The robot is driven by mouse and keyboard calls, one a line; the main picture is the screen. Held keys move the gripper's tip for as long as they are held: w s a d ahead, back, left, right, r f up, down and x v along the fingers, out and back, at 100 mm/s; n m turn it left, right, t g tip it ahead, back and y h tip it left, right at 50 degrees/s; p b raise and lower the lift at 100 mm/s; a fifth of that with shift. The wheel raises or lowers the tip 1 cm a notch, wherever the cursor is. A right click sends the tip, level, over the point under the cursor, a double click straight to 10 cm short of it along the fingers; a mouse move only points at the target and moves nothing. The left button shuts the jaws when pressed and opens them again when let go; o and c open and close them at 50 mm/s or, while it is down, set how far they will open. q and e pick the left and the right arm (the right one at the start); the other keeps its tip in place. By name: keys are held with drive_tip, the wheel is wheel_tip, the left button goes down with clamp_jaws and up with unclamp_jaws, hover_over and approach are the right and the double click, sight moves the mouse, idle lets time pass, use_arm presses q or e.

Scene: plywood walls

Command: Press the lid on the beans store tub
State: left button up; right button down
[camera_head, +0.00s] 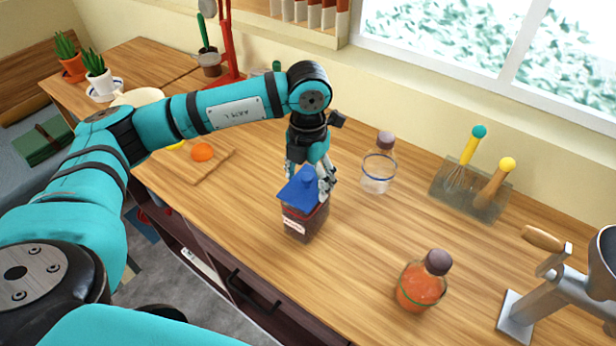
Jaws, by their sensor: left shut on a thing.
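The beans store tub (303,222) is a dark, squarish container with a pale label, standing on the wooden counter (370,245). A blue square lid (297,190) with a raised knob is over the tub's top. I cannot tell from this angle whether it sits fully down all round. My left gripper (312,178) comes down from above and behind and is shut on the lid at its knob. The fingers hide part of the lid's far side. My right gripper is not in view.
A clear jar (378,172) with a purple cap stands behind right of the tub, and an orange-filled jar (420,285) stands front right. A utensil holder (470,190) and a metal appliance (560,290) are farther right. A cutting board (205,170) lies left.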

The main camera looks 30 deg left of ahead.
use_arm(q)
drive_tip(key=shift+b, duration=0.5)
idle(0.9)
drive_tip(key=o, duration=1)
drive_tip(key=shift+o, duration=0.3)
drive_tip(key=shift+r+p, duration=2.2)
drive_tip(key=shift+r, duration=1.8)
clamp_jaws()
